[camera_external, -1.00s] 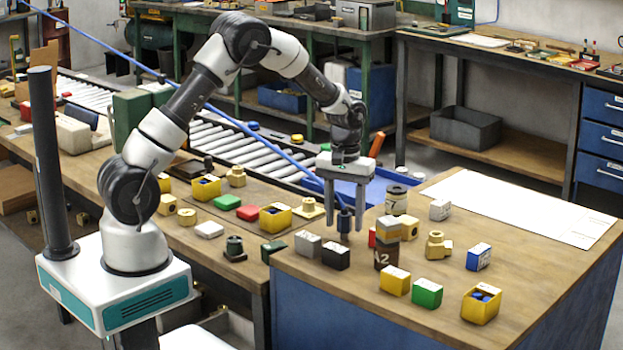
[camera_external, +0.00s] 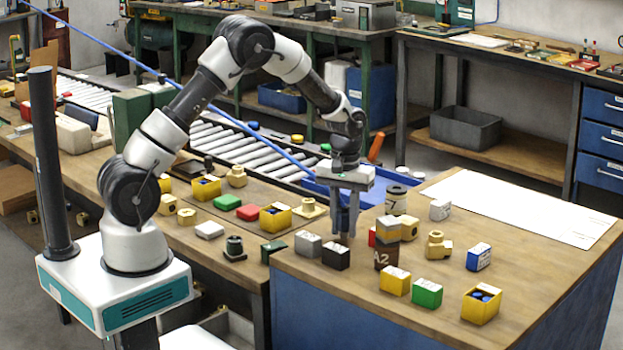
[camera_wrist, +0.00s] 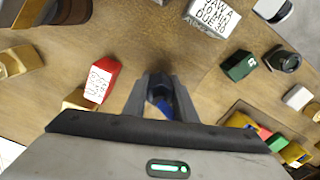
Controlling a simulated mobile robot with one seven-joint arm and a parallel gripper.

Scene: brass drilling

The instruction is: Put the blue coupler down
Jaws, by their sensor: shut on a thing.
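The blue coupler (camera_wrist: 161,92) is dark blue and sits between the fingers of my gripper (camera_wrist: 160,90) in the wrist view. My gripper (camera_external: 346,228) is shut on it and points straight down over the wooden bench top (camera_external: 440,210). In the external view the fingers mostly hide the coupler. The fingertips are low, behind the black box (camera_external: 336,257). I cannot tell whether the coupler touches the bench.
A grey box (camera_external: 308,243) stands left of the black one. A dark A2 box (camera_external: 386,256) and a red box (camera_wrist: 102,80) are close to the right. Yellow (camera_external: 396,282) and green (camera_external: 427,293) boxes are in front. White paper (camera_external: 520,207) lies behind right.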

